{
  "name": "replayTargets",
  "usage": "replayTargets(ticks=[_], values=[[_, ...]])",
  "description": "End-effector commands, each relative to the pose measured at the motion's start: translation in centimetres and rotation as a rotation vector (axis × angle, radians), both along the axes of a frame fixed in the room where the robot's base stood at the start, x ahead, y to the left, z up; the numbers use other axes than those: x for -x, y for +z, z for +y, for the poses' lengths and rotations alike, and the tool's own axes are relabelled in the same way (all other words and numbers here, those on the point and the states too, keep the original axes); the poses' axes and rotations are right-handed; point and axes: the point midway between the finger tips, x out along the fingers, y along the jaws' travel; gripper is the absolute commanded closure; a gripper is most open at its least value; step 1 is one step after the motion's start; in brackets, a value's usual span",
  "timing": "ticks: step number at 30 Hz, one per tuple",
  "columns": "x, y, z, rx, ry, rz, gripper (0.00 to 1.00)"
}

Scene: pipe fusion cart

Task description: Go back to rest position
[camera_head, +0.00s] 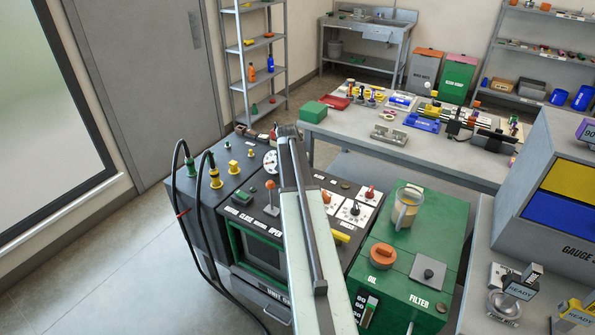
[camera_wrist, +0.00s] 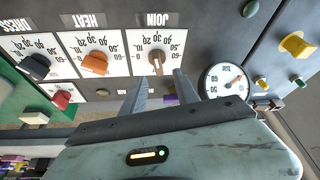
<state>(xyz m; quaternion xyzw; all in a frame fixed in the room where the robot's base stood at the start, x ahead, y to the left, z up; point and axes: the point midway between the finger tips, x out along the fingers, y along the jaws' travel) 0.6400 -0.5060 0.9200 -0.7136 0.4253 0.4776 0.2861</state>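My gripper (camera_wrist: 160,80) shows in the wrist view with its two grey fingers apart and nothing between them. The fingertips are close to the brown knob of the JOIN dial (camera_wrist: 157,62); I cannot tell whether they touch it. Beside it are the HEAT dial with an orange knob (camera_wrist: 95,63) and a third dial with a black knob (camera_wrist: 35,66). In the head view my arm reaches forward over the fusion cart's control panel (camera_head: 330,200), and my fingers are not clearly visible there.
A round gauge (camera_wrist: 225,80) is right of my fingers. The green unit (camera_head: 410,260) carries a clear jug (camera_head: 407,208) and an orange cap (camera_head: 383,256) right of my arm. A lever with an orange ball (camera_head: 271,185) stands left of it. Black cables (camera_head: 200,230) hang at the left.

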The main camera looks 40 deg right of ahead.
Motion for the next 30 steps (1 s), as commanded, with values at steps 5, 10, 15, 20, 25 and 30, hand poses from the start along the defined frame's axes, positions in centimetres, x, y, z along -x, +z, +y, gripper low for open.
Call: replayTargets(ticks=[5, 10, 15, 20, 25, 30], values=[[0.1, 0.8, 0.3, 0.000, 0.000, 0.000, 0.64], [0.1, 0.7, 0.3, 0.000, 0.001, 0.000, 0.64], [0.1, 0.7, 0.3, 0.000, 0.001, 0.000, 0.64], [-2.0, 0.7, 2.9, 0.000, 0.044, 0.000, 0.64], [-7.8, 0.7, 14.7, -0.004, 0.214, -0.001, 0.64], [-8.6, 0.2, 29.8, -0.044, 0.424, 0.035, 0.64]])
